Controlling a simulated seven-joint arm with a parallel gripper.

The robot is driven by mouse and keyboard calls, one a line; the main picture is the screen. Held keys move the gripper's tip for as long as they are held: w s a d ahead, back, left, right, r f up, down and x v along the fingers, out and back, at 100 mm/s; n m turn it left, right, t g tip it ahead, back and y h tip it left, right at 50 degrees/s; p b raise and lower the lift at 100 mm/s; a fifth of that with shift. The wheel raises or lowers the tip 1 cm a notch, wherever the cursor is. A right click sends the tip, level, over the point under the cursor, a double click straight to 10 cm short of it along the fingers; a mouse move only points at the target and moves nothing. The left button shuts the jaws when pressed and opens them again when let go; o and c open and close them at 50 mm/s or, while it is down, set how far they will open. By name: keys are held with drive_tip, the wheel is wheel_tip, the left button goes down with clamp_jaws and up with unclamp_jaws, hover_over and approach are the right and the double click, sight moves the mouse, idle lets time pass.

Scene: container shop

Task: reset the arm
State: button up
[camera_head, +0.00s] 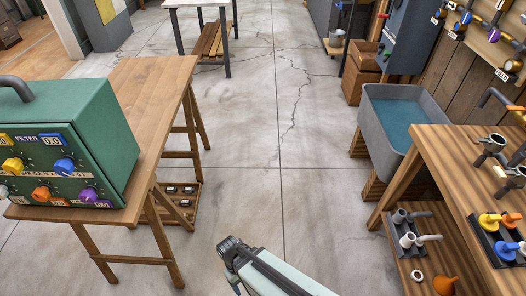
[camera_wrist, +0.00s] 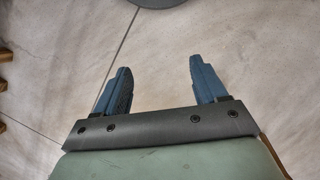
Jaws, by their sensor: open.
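My arm (camera_head: 262,268) reaches in from the bottom edge of the head view, low over the open floor between the two wooden benches. The gripper's fingers are not clearly visible there. In the wrist view my gripper (camera_wrist: 160,88) shows two blue fingers standing well apart. Nothing is between them but bare concrete floor. The gripper is open and empty.
A green filter box (camera_head: 75,140) with coloured knobs stands on the left wooden table (camera_head: 150,100). At right, a wooden bench (camera_head: 455,165) holds pipe fittings and coloured valves. A grey sink (camera_head: 375,115) with blue inside stands behind it. The middle floor (camera_head: 260,130) is clear.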

drive_tip(key=s+d+f+m+g+y, duration=0.1)
drive_tip(key=s+d+f+m+g, duration=0.1)
drive_tip(key=d, duration=1)
drive_tip(key=s+d+f+m+g+y, duration=0.1)
drive_tip(key=s+d+f+m, duration=0.4)
drive_tip(key=d, duration=0.6)
drive_tip(key=shift+d+m+g, duration=0.4)
drive_tip(key=shift+m+g, duration=0.1)
drive_tip(key=shift+m, duration=0.1)
